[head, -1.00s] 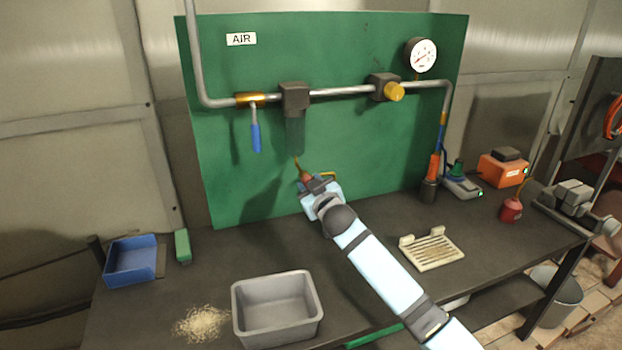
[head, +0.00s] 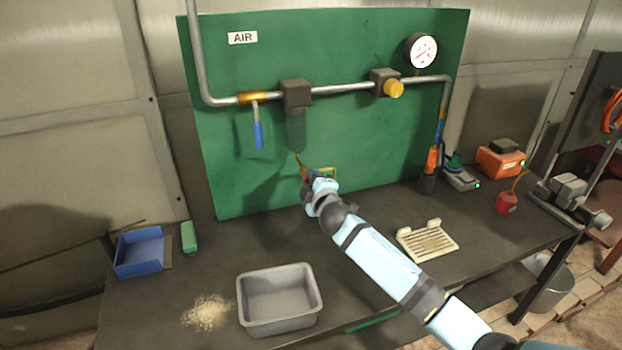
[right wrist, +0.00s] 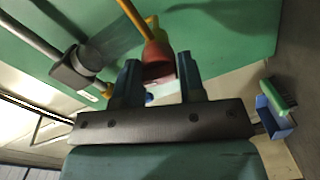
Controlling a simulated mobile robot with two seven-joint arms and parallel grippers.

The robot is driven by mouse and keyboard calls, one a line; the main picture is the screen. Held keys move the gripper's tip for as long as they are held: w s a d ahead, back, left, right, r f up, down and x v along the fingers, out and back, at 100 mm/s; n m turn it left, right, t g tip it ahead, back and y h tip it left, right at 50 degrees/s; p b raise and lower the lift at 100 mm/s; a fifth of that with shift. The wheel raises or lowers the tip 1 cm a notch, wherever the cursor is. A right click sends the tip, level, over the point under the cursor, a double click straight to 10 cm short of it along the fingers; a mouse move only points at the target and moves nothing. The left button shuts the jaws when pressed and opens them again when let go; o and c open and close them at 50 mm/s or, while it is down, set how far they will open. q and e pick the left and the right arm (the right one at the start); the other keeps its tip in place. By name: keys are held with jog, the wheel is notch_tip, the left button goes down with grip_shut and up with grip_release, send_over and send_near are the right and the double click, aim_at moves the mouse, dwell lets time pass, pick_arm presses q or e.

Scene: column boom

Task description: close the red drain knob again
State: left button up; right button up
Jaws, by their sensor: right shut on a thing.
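The clear, dark-tinted filter bowl (head: 296,130) hangs from its dark block on the air pipe. A thin orange stem (head: 299,160) shows just under it. My right gripper (head: 308,176) is at the stem's lower end, below the bowl, and hides most of the knob in the head view. In the right wrist view the red drain knob (right wrist: 158,66), with its orange stem, lies between the two dark fingertips (right wrist: 158,75), which are shut on it. The bowl (right wrist: 115,42) shows behind it. How far the knob is turned cannot be told. My left gripper is out of view.
A blue-handled valve (head: 257,130) hangs left of the bowl; a yellow regulator knob (head: 393,88) and gauge (head: 421,50) are to the right. Below are a grey tub (head: 312,308), blue bin (head: 120,268), slotted tray (head: 427,243) and red oil can (head: 506,204).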

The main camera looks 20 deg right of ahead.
jog(key=shift+r+n, duration=0.15)
jog(key=shift+n, duration=0.55)
jog(key=o, duration=0.9)
jog(key=s, duration=0.9)
jog(key=s+b, duration=0.1)
jog(key=s, duration=0.3)
jog(key=shift+s+d+r, duration=0.3)
jog(key=shift+s+r, duration=0.05)
jog(key=shift+s, duration=0.05)
